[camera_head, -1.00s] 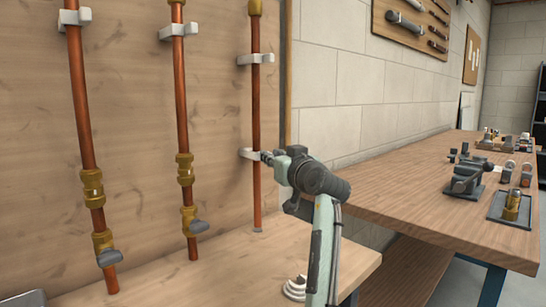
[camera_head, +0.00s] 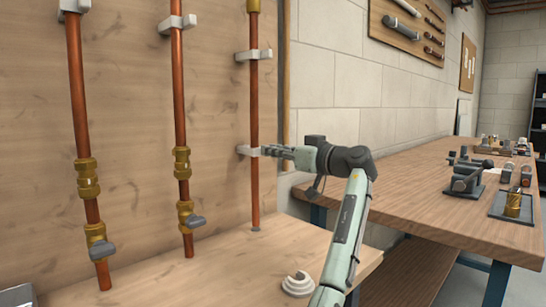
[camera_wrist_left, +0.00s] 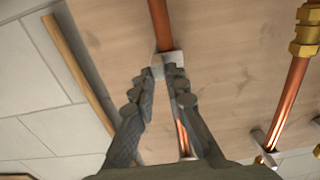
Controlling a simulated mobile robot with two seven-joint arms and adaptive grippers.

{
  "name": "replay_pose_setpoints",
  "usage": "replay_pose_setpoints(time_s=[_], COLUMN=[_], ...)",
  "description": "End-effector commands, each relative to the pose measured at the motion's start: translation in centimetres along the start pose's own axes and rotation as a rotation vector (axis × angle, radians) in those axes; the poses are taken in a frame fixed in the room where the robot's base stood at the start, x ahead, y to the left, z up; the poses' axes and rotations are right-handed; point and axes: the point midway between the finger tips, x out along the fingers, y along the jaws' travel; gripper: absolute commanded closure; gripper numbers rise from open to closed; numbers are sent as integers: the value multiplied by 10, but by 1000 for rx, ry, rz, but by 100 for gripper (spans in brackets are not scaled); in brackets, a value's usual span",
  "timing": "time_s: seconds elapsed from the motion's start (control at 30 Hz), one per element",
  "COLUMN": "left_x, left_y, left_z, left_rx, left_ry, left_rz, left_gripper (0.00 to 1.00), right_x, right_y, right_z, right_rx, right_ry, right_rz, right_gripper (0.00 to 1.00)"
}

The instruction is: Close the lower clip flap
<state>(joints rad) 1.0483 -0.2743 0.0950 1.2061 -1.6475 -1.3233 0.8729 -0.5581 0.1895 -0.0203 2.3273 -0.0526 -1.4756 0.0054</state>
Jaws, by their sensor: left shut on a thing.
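The right-hand copper pipe (camera_head: 255,110) runs upright along the wooden panel. The grey lower clip (camera_head: 246,150) sits on this pipe, with the grey upper clip (camera_head: 254,55) above it. My left gripper (camera_head: 270,151) reaches in from the right, with its fingertips at the lower clip's right side. In the left wrist view, the finger pads (camera_wrist_left: 166,72) close in on the lower clip (camera_wrist_left: 170,58) in front of the pipe (camera_wrist_left: 160,25). The gripper is shut on the clip's flap, which the fingertips mostly hide. My right gripper is not in view.
Two more copper pipes with brass valves, the middle one (camera_head: 179,100) and the left one (camera_head: 77,110), stand to the left. A white ring-shaped piece (camera_head: 298,284) lies on the lower bench. A long workbench (camera_head: 420,200) with tools stands to the right.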

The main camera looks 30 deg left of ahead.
Motion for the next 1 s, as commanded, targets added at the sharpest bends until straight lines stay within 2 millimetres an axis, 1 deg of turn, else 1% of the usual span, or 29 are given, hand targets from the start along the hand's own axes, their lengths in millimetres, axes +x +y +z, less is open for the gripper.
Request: replay_pose_setpoints(time_s=[0.33,0.37,0.5,0.53,0.83,0.93,1.0], left_x=[0,0,0,0,-1,-9,-20], left_y=[0,0,0,0,0,1,1], left_z=[1,1,1,1,0,0,0], left_rx=[1,1,1,1,0,0,1], left_ry=[0,0,0,0,1,1,1], left_rz=[-14,-14,-14,-14,-13,-13,-11], left_gripper=[100,85,68,66,66,66,66], right_x=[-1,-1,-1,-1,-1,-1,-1], right_y=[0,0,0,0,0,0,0], right_z=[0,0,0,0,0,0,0], right_rx=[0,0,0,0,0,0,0], right_ry=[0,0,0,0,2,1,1], right_rz=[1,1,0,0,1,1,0], right_gripper=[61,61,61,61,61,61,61])
